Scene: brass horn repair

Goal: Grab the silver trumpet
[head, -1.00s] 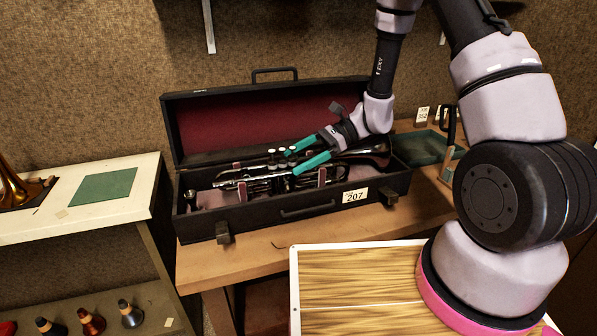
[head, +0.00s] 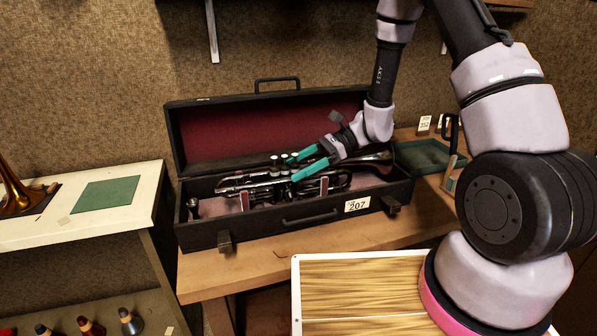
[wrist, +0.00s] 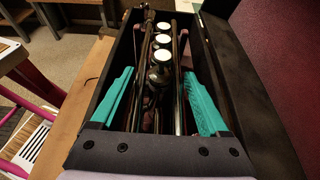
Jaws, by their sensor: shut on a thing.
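The silver trumpet (head: 262,184) lies along the open black case (head: 290,224) with the dark red lining, its bell toward the right end. My gripper (head: 303,164) reaches down into the case from the right, at the trumpet's valves. In the wrist view its teal fingers (wrist: 160,100) stand on either side of the valve section (wrist: 162,72), with white valve caps between them. My gripper is shut on the trumpet. The fingertips' contact points are hidden, and the trumpet still lies low in the case.
The case stands on a wooden bench (head: 240,262) with its lid (head: 270,128) raised behind. A tag reading 207 (head: 357,204) is on its front. A green tray (head: 425,154) lies to the right. A white-topped shelf (head: 95,225) with a brass horn (head: 12,190) stands left.

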